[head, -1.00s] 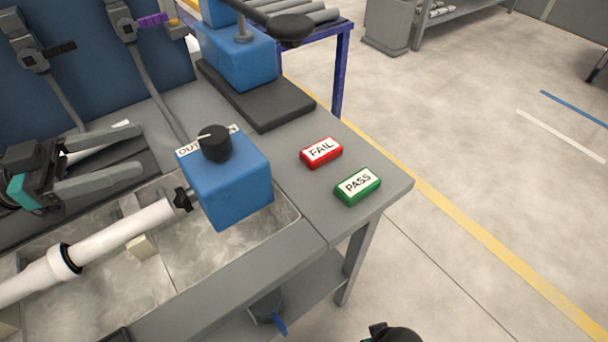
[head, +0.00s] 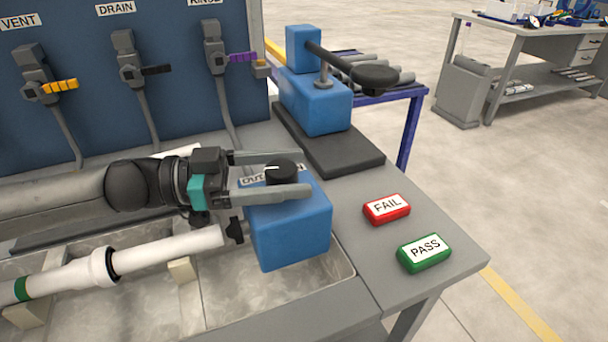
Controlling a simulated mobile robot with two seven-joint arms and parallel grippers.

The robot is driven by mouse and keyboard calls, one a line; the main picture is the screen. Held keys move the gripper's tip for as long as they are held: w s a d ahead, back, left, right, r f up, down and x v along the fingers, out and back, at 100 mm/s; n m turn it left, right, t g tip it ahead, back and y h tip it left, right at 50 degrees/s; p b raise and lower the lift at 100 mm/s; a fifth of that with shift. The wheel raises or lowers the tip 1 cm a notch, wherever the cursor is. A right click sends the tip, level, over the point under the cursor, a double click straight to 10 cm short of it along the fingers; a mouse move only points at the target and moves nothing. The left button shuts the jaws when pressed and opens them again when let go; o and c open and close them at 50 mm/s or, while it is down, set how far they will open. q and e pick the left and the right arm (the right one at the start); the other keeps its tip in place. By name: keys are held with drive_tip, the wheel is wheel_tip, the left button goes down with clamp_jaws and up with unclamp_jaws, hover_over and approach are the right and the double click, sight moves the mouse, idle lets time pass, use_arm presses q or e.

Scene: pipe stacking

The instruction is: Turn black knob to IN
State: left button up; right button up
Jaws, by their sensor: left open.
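The black knob (head: 281,171) sits on top of the blue box (head: 290,235) at the right end of the sink. A white line on the knob points left, toward the OUT side. My left gripper (head: 308,174) comes in from the left with its two fingers apart, one behind and one in front of the knob. I cannot tell whether the fingers touch it. My right gripper is not in view.
A white pipe (head: 160,252) lies in the metal sink (head: 240,300) left of the box. Red FAIL (head: 387,209) and green PASS (head: 424,252) buttons stand to the right. A blue press with a black handle (head: 318,100) stands behind. VENT, DRAIN and RINSE valves line the back panel.

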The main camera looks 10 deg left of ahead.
use_arm(q)
drive_tip(key=shift+x, duration=1.25)
clamp_jaws()
